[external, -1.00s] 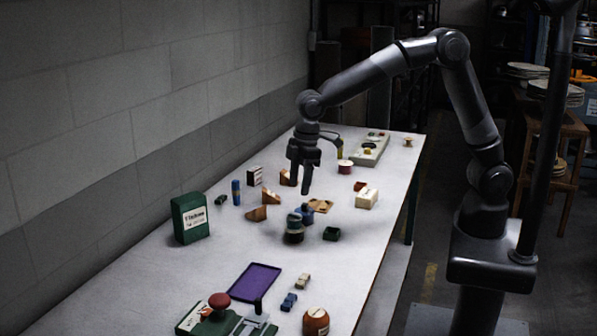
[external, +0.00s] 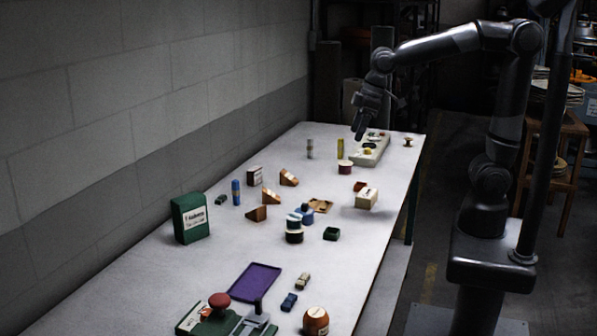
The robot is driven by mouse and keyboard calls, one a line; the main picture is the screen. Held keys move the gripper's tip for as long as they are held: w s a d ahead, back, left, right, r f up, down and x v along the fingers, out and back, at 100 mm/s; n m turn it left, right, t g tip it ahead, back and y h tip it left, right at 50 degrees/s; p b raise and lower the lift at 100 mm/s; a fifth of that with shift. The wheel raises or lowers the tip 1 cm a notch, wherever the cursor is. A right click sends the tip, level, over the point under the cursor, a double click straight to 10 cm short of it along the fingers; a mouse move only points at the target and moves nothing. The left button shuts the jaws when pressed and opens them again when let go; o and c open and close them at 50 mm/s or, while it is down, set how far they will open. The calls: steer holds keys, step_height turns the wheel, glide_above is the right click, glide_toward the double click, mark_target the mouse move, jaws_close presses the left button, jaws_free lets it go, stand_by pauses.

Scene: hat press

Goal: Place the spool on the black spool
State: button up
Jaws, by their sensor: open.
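A black spool (external: 294,237) with a pale top stands upright in the middle of the table. A small teal spool-like piece (external: 294,221) shows right at its upper edge. I cannot tell whether it rests on the black spool or stands just behind it. A red spool (external: 345,168) with a pale top stands farther back, and a small tan spool (external: 408,142) stands at the far right corner. My gripper (external: 359,132) is open and empty, raised over the far part of the table near the pale tray. Its fingertips are dark and hard to make out.
A pale tray (external: 369,152) with small pieces lies at the back. A cream box (external: 366,199), blue piece (external: 306,215), green box (external: 332,234) and orange wedges (external: 271,196) surround the middle. A purple tray (external: 255,283) and red-knobbed press (external: 218,302) are in front. A wall borders the left.

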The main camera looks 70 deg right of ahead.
steer(key=s+d+m+t, duration=0.1)
steer(key=s+d+m, duration=0.1)
steer(key=s+d, duration=0.3)
steer(key=s+d+f+m+t, duration=0.1)
steer(key=s+d, duration=0.4)
steer(key=s, duration=0.6)
steer(key=shift+d+f+m+h, duration=0.2)
steer(key=shift+d+m+h, duration=0.2)
steer(key=shift+m, duration=0.4)
